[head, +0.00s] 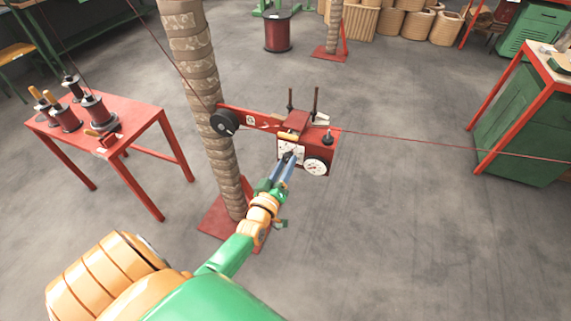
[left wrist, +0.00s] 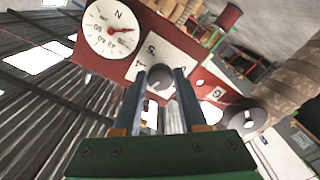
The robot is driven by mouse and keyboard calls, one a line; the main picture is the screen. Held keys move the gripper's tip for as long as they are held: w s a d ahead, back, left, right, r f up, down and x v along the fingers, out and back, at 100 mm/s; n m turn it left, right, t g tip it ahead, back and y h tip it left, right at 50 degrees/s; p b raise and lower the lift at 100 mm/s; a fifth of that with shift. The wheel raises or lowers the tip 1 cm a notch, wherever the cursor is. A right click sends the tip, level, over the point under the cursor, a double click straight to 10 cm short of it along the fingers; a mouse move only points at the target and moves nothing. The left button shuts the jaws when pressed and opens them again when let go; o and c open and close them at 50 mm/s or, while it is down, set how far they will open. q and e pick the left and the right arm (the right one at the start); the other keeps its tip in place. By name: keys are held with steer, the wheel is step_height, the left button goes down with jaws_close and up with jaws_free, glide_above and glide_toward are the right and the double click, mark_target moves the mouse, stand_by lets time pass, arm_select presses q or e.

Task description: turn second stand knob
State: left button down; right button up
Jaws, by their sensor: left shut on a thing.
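A red box (head: 318,150) sits at the end of a red arm on a wrapped post (head: 205,100). Its face carries a white plate with a dark knob, which shows clearly in the left wrist view (left wrist: 160,78), and a round white dial (head: 316,167). The dial also shows in the left wrist view (left wrist: 110,30), with a red needle pointing right of the N. My left gripper (head: 289,158) reaches up to the plate. Its two blue fingers are shut on the knob, one on each side. The plate's markings are partly hidden by the fingers. My right gripper is out of view.
A thin wire runs from the box to the right, and another comes down to a black pulley (head: 224,122). A red table (head: 130,112) with spools stands left. A green cabinet (head: 525,130) stands right.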

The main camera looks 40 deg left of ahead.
arm_select(q)
steer(key=shift+r+m, duration=0.1)
steer(key=shift+m, duration=0.5)
steer(key=shift+c, duration=2.4)
jaws_free()
steer(key=v, duration=0.7)
steer(key=shift+p, duration=0.45)
